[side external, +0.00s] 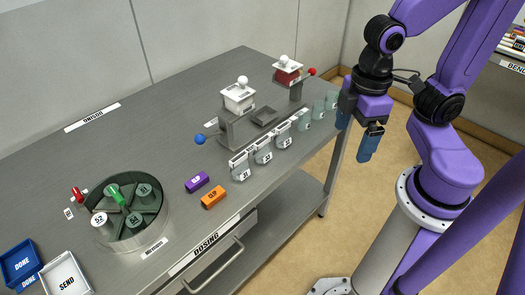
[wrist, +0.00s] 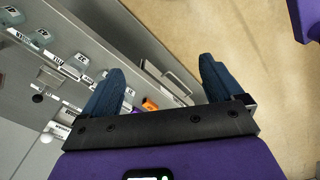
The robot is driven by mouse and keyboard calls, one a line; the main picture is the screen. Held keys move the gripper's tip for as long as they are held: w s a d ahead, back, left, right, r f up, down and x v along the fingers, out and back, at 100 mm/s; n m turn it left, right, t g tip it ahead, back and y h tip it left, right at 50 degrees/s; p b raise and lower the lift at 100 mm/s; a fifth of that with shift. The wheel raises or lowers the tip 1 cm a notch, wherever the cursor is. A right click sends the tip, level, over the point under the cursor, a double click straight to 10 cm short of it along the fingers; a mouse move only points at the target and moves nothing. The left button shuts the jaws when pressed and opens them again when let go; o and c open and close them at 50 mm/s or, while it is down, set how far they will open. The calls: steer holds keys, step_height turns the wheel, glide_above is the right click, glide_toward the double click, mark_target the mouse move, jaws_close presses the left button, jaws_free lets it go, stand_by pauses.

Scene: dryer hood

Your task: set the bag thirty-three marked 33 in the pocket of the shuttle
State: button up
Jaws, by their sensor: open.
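My gripper (side external: 358,125) is open and empty in the air beyond the table's right edge. Its two blue fingers also show spread apart in the wrist view (wrist: 163,68). A purple block (side external: 197,182) and an orange block (side external: 213,197) with white labels lie on the table, left of and well below my gripper. The orange block is partly visible in the wrist view (wrist: 149,104). Neither label reads surely as 33, so I cannot tell which thing is bag thirty-three. A small grey piece with a square recess (side external: 264,117) sits between two stands; I cannot tell if it is the shuttle.
Several clear labelled containers (side external: 240,174) line the table's right edge. Behind them are stands with a white hopper (side external: 238,97) and a red hopper (side external: 287,74). A round divided tray (side external: 133,241) holds marked cylinders. Blue and white trays (side external: 66,274) lie at the front left.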

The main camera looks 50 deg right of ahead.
steer(key=w+a+m, duration=0.3)
steer(key=w+m, duration=0.3)
steer(key=w, duration=0.7)
steer(key=m, duration=0.5)
glide_toward(264, 141)
step_height(264, 141, down, 12)
steer(key=shift+w+a, duration=0.15)
steer(key=shift+w, duration=0.05)
steer(key=c, duration=1)
